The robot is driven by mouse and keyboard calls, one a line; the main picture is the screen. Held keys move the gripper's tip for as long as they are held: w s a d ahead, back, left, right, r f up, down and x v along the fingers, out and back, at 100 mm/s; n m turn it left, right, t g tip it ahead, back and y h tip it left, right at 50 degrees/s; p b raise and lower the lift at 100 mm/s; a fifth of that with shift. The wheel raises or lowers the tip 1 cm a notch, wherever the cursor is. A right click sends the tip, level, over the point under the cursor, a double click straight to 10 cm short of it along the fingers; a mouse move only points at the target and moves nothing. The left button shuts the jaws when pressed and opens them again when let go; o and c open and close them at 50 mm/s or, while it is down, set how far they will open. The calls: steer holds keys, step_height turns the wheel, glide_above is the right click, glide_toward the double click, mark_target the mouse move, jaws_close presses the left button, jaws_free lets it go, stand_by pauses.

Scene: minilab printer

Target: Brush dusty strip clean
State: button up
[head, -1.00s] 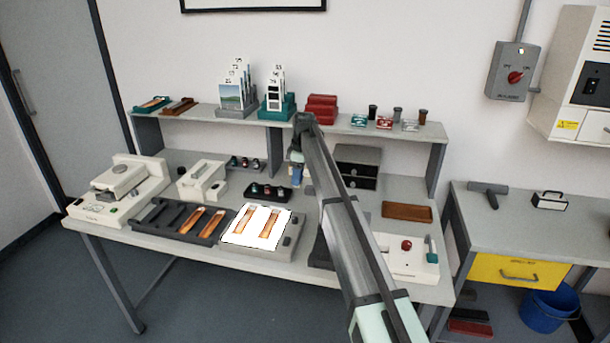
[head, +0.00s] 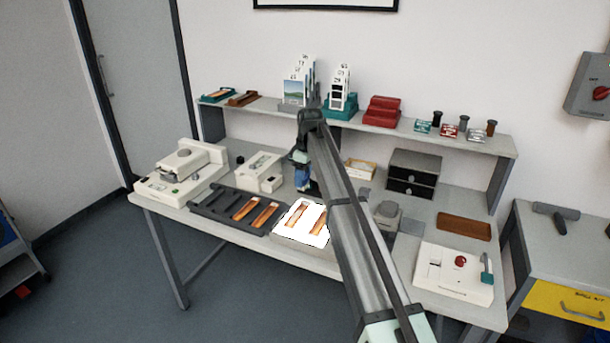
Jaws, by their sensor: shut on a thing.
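Two orange-brown film strips (head: 298,216) lie on the bright white light panel (head: 288,232) at the front middle of the bench; my arm partly covers the right one. Two more brown strips (head: 245,208) lie in the dark slotted tray (head: 211,202) left of the panel. Which strip is dusty is too small to tell. My gripper (head: 302,176) hangs above the bench just behind the light panel, apart from the strips. It is shut on a small blue thing, which looks like the brush; its lower end is unclear.
A white machine (head: 180,172) and a smaller white device (head: 260,172) stand at the left. A raised shelf (head: 460,137) behind holds card stands, red boxes and small canisters. Black drawers (head: 413,173), a brown tray (head: 464,227) and a white switch box (head: 455,272) are at the right.

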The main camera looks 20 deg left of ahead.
steer(key=shift+f, duration=3.55)
steer(key=shift+s+f, duration=0.25)
steer(key=shift+s, duration=0.3)
steer(key=shift+s+f, duration=0.2)
steer(key=shift+s, duration=0.3)
steer(key=shift+s+d, duration=0.1)
steer(key=shift+s, duration=3.65)
steer(key=shift+w, duration=4.8)
steer(key=shift+s, duration=4.85)
steer(key=w, duration=0.2)
steer(key=shift+w, duration=0.3)
steer(key=shift+s, duration=1.5)
steer(key=shift+w, duration=5.2)
steer(key=shift+s+r, duration=0.15)
steer(key=shift+r, duration=3.9)
